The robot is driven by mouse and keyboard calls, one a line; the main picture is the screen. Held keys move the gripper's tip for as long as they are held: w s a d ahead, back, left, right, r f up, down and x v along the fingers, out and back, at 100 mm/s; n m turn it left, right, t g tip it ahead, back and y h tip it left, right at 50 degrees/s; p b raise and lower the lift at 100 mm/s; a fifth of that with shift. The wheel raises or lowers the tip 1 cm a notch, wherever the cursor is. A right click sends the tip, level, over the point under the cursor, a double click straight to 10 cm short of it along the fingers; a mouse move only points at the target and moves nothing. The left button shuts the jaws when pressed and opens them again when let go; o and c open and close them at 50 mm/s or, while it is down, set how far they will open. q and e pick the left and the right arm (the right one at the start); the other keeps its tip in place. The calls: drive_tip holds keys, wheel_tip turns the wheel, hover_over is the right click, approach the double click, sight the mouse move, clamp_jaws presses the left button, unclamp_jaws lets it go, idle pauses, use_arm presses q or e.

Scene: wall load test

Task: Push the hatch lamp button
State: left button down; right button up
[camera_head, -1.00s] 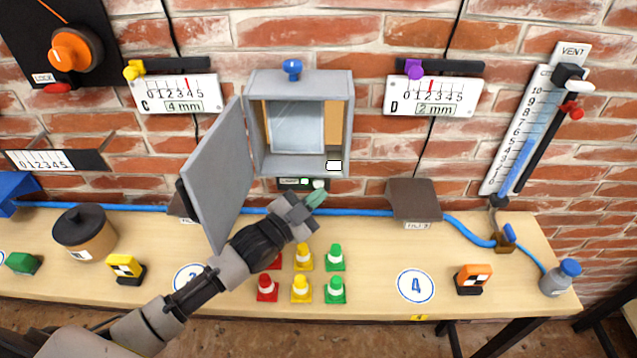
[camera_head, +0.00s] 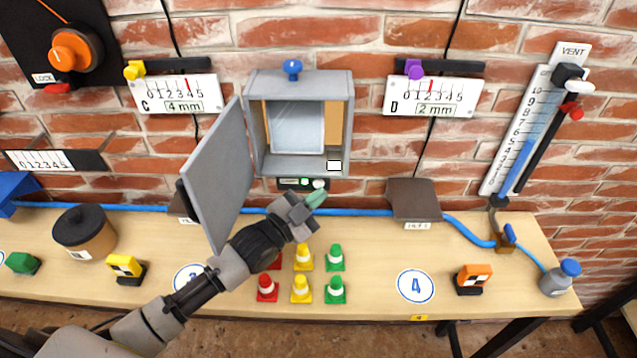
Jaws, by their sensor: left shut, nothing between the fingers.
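The hatch is a grey wall box (camera_head: 349,120) with its door (camera_head: 216,175) swung open to the left and a blue knob (camera_head: 292,68) on top. A pale panel (camera_head: 297,128) shows inside. Just under the box is a small dark strip (camera_head: 290,184) with a green light (camera_head: 304,182) and a round whitish button (camera_head: 319,184). My left gripper (camera_head: 315,198) is shut and empty, its greenish fingertips just below that button. I cannot tell whether they touch it. My right gripper is not in view.
Red, yellow and green cones (camera_head: 301,290) stand on the wooden bench (camera_head: 375,265) below my gripper. A blue hose (camera_head: 360,212) runs along the back of the bench. A brown sloped cover (camera_head: 413,198) is to the right. The open door stands close to my left arm.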

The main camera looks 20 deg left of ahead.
use_arm(q)
drive_tip(key=shift+w, duration=0.1)
idle(0.4)
drive_tip(key=shift+w+a, duration=0.15)
drive_tip(key=shift+w, duration=0.2)
drive_tip(key=shift+w, duration=0.2)
idle(0.4)
drive_tip(key=shift+s, duration=0.65)
